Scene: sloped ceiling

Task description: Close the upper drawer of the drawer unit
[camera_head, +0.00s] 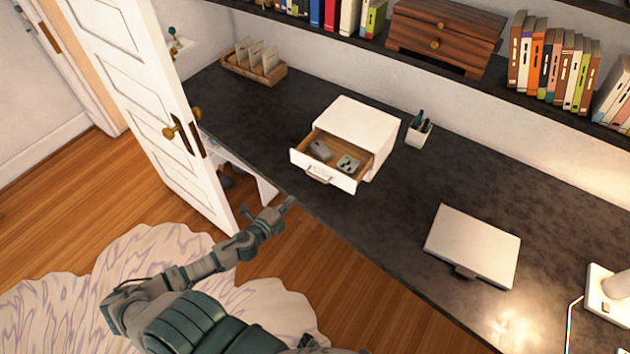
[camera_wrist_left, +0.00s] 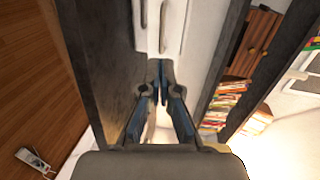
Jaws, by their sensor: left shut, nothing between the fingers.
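The white drawer unit (camera_head: 357,124) stands on the dark desk. Its upper drawer (camera_head: 322,174) is pulled out towards the desk's front edge, with a grey item and a grey-green item inside. A handle (camera_head: 319,175) is on the drawer front. My left gripper (camera_head: 290,202) is shut and empty at the desk's front edge, to the lower left of the drawer front and apart from it. In the left wrist view, its closed fingertips (camera_wrist_left: 158,68) point towards white fronts with handles (camera_wrist_left: 163,25). My right gripper is not in view.
A white door (camera_head: 150,110) stands open at the left. A pen cup (camera_head: 418,132) is right of the unit, and a closed laptop (camera_head: 472,245) lies farther right. A wooden card holder (camera_head: 253,65) is at the back left. Desk surface (camera_head: 400,200) between unit and laptop is clear.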

